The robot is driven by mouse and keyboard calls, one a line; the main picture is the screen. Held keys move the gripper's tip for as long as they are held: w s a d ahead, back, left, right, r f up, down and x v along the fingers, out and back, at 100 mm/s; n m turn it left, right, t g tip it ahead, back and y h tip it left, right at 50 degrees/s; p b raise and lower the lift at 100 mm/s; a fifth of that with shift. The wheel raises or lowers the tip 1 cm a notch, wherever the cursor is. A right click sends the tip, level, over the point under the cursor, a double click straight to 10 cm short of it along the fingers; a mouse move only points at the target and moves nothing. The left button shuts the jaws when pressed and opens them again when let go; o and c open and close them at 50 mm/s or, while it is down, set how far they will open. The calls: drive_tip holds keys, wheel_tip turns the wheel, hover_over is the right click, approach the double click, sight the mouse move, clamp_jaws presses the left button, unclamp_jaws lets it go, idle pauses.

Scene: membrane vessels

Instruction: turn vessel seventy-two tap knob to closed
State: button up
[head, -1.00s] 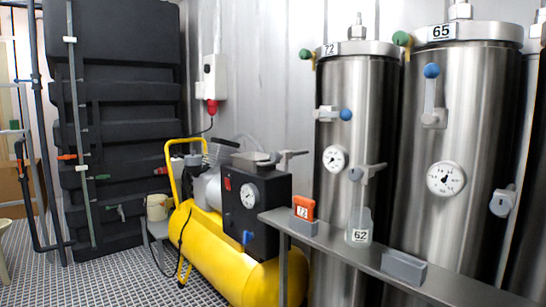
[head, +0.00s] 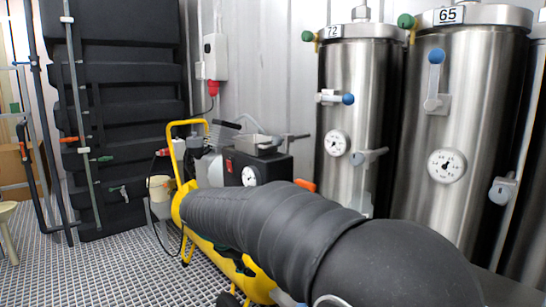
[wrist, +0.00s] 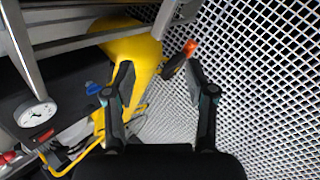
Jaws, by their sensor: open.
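Vessel seventy-two (head: 362,75) is a tall steel cylinder labelled 72, right of centre in the head view. It has a green knob (head: 307,36) at its top, an upper tap with a blue knob (head: 348,99) and its handle lying sideways, a gauge (head: 337,143), and a lower grey-blue tap (head: 368,157). My gripper (wrist: 160,80) shows in the wrist view with its fingers apart and nothing between them. It points down over the grating floor and yellow tank, away from the vessel. The vessel is not recognisable in the wrist view. In the head view my arm hides the vessel's lower part.
Vessel 65 (head: 447,110) stands to the right. A yellow compressor (head: 198,245) with a black gauge box (head: 270,168) stands left of the vessels; its tank (wrist: 137,48) shows below my gripper. Grating floor (head: 120,270) is open at left. A black panel stack (head: 130,100) stands behind.

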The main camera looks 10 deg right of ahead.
drive_tip(key=w+a+r+n+t+h, duration=0.3)
drive_tip(key=w+a+r+n, duration=0.15)
drive_tip(key=w, duration=0.45)
drive_tip(key=n+t+h, duration=0.2)
drive_tip(key=n+h, duration=0.1)
drive_tip(key=h, duration=0.2)
approach(274, 140)
drive_tip(key=a+f, duration=0.5)
drive_tip(key=f, duration=0.1)
wheel_tip(274, 140, up, 5)
drive_tip(key=s+d+n+h, duration=0.1)
drive_tip(key=d+n+h, duration=0.1)
drive_tip(key=x, duration=1.3)
drive_tip(key=shift+d+f, duration=0.2)
drive_tip(key=shift+f, duration=0.05)
clamp_jaws()
